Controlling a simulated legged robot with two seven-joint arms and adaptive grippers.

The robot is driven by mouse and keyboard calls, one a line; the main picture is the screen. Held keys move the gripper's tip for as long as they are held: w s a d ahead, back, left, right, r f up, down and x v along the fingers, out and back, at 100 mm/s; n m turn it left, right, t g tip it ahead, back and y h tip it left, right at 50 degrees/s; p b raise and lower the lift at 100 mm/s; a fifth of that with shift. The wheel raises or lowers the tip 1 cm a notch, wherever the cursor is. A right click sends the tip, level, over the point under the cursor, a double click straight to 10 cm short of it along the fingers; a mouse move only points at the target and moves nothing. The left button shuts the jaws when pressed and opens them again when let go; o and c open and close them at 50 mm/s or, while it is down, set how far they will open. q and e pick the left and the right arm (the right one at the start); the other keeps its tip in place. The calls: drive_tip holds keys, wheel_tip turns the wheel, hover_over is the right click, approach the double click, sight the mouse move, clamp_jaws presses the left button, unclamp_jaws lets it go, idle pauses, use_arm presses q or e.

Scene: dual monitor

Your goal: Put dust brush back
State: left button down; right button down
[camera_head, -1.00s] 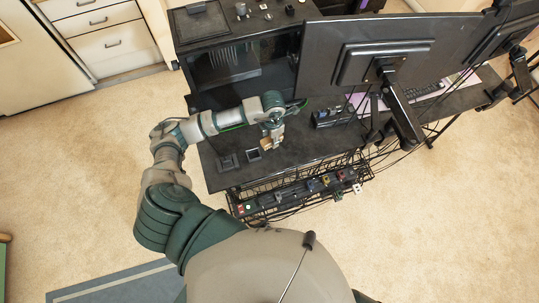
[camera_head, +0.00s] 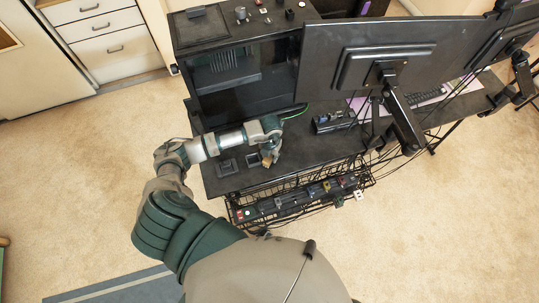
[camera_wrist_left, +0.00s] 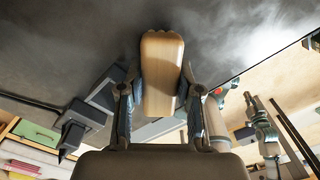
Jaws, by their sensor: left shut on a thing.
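My left gripper (camera_head: 271,155) is low over the dark desk, near its front left part. In the left wrist view its two fingers (camera_wrist_left: 160,105) are closed on the dust brush (camera_wrist_left: 161,70), a pale wooden block. The brush shows only as a small tan patch (camera_head: 266,162) in the head view, and its bristles cannot be made out. A small black square holder (camera_head: 252,160) sits on the desk just left of the brush. Whether the brush touches the desk or holder is unclear. My right gripper is not in view.
Another small black item (camera_head: 227,166) lies left of the holder. A black case (camera_head: 235,75) stands behind the arm, and a monitor (camera_head: 350,75) rises to the right. A wire rack with power sockets (camera_head: 290,200) hangs along the front edge. Bare desk (camera_head: 310,150) lies right of the gripper.

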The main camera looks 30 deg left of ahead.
use_arm(q)
drive_tip(key=shift+w+d+f, duration=0.1)
drive_tip(key=shift+d+f, duration=0.05)
drive_tip(key=shift+d, duration=0.15)
drive_tip(key=c, duration=1.2)
unclamp_jaws()
drive_tip(key=o, duration=0.4)
drive_tip(key=shift+a, duration=0.1)
drive_tip(key=shift+a+f, duration=0.1)
drive_tip(key=shift+a, duration=0.25)
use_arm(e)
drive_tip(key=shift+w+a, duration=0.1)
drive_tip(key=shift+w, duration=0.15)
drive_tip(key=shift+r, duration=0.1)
use_arm(q)
drive_tip(key=shift+r, duration=0.45)
drive_tip(key=r, duration=1)
drive_tip(key=shift+d, duration=0.3)
drive_tip(key=shift+a+r, duration=0.2)
drive_tip(key=shift+r, duration=0.45)
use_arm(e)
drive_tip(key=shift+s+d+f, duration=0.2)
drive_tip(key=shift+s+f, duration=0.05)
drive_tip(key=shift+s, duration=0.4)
